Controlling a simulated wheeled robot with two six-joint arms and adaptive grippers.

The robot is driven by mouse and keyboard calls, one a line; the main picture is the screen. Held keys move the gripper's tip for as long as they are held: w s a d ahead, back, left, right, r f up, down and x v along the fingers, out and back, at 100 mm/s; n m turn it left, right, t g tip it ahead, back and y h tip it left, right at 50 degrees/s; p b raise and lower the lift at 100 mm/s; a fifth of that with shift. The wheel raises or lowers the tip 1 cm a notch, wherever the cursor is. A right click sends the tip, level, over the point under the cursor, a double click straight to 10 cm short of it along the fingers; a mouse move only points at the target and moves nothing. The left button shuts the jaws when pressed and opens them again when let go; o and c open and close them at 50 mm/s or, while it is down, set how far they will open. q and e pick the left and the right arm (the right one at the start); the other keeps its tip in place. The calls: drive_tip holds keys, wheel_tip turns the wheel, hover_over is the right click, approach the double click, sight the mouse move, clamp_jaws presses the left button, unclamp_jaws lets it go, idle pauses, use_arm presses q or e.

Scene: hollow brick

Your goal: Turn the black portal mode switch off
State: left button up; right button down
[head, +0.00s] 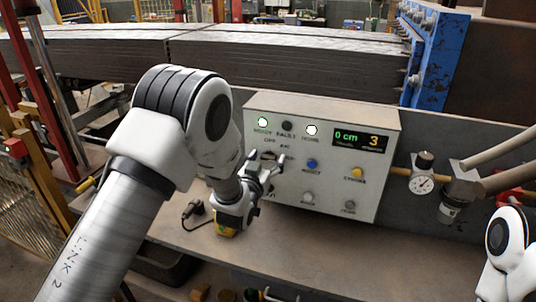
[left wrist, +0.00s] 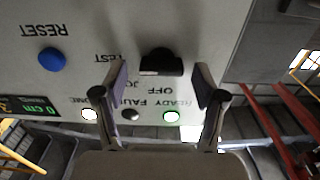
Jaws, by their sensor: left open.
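The black portal mode switch (left wrist: 161,62) is a dark knob on the grey control box (head: 300,110). In the left wrist view it sits upside down near the labels OFF and TEST. In the head view my left gripper (head: 268,172) is in front of the box's left part and largely hides the switch. In the left wrist view my left gripper (left wrist: 160,85) is open, with one finger on either side of the switch's lower edge. No contact is visible, and I cannot tell the knob's exact setting. My right gripper is out of view.
The box has a lit green READY lamp (head: 262,122), a dark FAULT lamp (head: 287,125), a lit white lamp (head: 312,130), a blue RESET button (head: 312,163), a yellow button (head: 357,173) and a display (head: 362,141). A pressure gauge (head: 421,184) is to the right. The bench (head: 300,250) below is mostly clear.

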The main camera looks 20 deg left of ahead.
use_arm(q)
drive_tip(key=shift+w+a+f, duration=0.1)
drive_tip(key=shift+w, duration=0.15)
drive_tip(key=c, duration=1.1)
drive_tip(key=shift+c, duration=0.2)
